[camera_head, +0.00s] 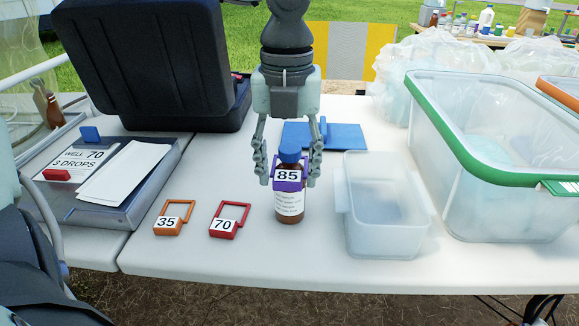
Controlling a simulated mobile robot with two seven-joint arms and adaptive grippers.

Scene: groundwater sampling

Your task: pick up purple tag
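The purple tag (288,175), marked 85, is on the upper part of a brown bottle (289,218) with a blue cap (290,151) and a white label. The bottle stands upright near the table's front middle. My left gripper (290,180) points down over the bottle, with one finger on each side of the cap and tag. Its fingers are spread wide, and the fingertips are close to the tag's sides. Whether they touch it is not clear. The back of the tag is hidden. My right gripper is not in view.
An orange tag (172,218) marked 35 and a red tag (229,220) marked 70 lie left of the bottle. A clear tub (386,240) stands close on the right, before a green-rimmed bin (468,165). A blue sheet (345,137) lies behind. A clipboard box (95,208) is left.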

